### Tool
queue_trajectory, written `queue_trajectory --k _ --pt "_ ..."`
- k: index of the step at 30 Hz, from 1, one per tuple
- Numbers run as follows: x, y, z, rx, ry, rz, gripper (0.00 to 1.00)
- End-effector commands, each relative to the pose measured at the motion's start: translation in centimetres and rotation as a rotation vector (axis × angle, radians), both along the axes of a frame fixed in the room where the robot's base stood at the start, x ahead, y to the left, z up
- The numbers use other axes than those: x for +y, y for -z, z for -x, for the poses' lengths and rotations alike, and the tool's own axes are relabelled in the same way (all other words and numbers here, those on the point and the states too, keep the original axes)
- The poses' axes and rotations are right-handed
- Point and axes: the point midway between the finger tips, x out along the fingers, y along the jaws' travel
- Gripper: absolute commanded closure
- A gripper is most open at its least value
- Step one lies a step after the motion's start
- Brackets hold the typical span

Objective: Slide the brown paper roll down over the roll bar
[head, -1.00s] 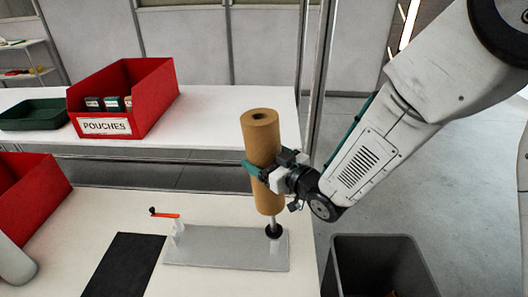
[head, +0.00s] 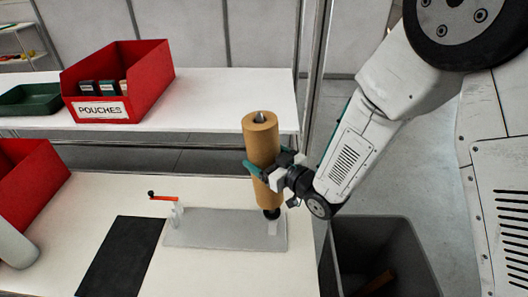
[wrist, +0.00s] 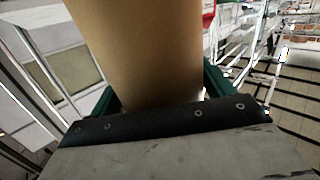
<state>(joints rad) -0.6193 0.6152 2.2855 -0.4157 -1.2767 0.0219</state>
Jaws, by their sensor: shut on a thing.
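The brown paper roll (head: 262,145) stands upright around the roll bar (head: 260,117), whose pointed tip shows at the roll's top opening. The roll's lower end is just above or at the black collar (head: 271,213) at the bar's foot; I cannot tell whether they touch. The bar rises from the right end of a grey base plate (head: 215,230). My gripper (head: 262,172) is shut on the roll at about mid height, from the right. In the wrist view the roll (wrist: 145,50) fills the middle, between the green fingers. Most of the bar is hidden inside the roll.
A small stand with an orange-red handle (head: 165,198) is at the plate's left end, beside a black mat (head: 120,258). A red POUCHES bin (head: 150,85) and a green tray (head: 28,99) sit on the back table. A grey waste bin (head: 385,250) stands right of the bench.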

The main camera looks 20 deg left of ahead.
Motion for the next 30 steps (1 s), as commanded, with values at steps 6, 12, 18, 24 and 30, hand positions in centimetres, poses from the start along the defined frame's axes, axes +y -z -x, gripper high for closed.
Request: queue_trajectory --k 6,12,18,24,30 --pt "-0.1 1.3 -0.1 -0.002 0.000 -0.003 0.73" --pt "-0.2 2.5 -0.1 -0.002 0.000 -0.003 0.73" --pt "-0.3 3.7 -0.2 -0.002 0.000 -0.002 0.73" --pt "-0.4 4.6 -0.2 -0.002 0.000 -0.003 0.73" --pt "-0.5 5.1 -0.2 -0.002 0.000 -0.003 0.73"
